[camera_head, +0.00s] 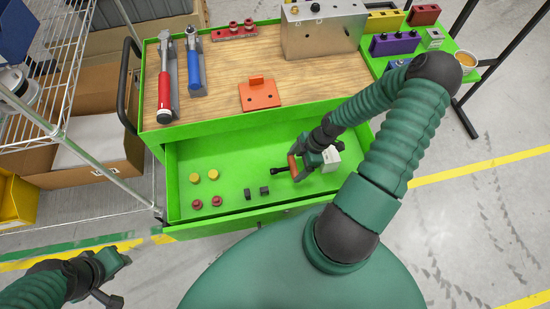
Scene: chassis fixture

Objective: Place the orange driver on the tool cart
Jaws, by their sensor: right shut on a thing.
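The tool cart (160,125) is bright green with a wood top, and its upper drawer (235,160) is pulled open. My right gripper (300,166) reaches down into the drawer at its right part. It is shut on the orange driver (293,163), whose orange part shows at the jaws and whose dark tip points left. The gripper hides much of the driver, and I cannot tell whether it touches the drawer floor. My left gripper (112,270) hangs at the lower left, away from the cart, and its jaw opening is unclear.
The drawer also holds yellow knobs (195,177), red knobs (197,204), black pieces (264,191) and a white block (330,159). On the wood top are red (164,95) and blue (194,72) tools, an orange bracket (260,95) and a metal box (322,30). The wood's front right is clear.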

